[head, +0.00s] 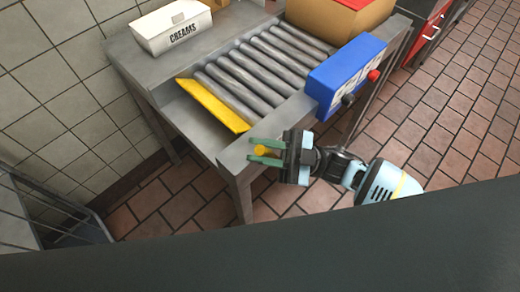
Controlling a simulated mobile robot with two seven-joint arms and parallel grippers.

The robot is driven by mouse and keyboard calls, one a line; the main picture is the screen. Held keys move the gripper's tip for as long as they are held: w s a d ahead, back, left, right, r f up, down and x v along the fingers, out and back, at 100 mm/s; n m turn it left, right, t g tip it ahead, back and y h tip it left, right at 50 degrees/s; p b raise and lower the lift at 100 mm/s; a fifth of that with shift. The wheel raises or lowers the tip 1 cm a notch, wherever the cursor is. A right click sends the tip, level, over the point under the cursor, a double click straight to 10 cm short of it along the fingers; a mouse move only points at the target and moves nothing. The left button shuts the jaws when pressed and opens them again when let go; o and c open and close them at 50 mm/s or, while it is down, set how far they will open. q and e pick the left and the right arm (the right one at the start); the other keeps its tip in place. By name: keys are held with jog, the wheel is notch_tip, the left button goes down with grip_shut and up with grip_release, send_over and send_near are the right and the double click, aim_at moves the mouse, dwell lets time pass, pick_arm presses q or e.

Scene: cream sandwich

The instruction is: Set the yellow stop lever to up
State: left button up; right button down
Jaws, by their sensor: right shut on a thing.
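My right gripper (263,152) is at the front corner of the grey roller table (172,95). Its green fingers are closed around a small yellow knob, the visible end of the yellow stop lever (260,150). The rest of the lever is hidden by the fingers and the table edge. A yellow stop plate (213,106) stands tilted across the near-left end of the rollers. My left gripper is not in view.
Grey rollers (255,70) run to a brown box (330,22) at the back. A white bin marked CREAMS (172,28) stands at the back left. A blue control box (345,72) with red and black knobs is on the right side. Tiled floor lies in front.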

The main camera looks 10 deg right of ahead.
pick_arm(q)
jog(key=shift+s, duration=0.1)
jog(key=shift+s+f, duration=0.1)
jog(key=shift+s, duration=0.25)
pick_arm(e)
jog(key=c, duration=1.3)
grip_release()
jog(key=b+v, duration=0.2)
jog(key=v, duration=0.4)
jog(key=shift+d+f, duration=0.25)
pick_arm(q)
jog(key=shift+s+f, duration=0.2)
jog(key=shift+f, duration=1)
pick_arm(e)
jog(key=shift+s+d+f, duration=0.1)
jog(key=shift+d+f, duration=0.05)
jog(key=shift+d, duration=0.4)
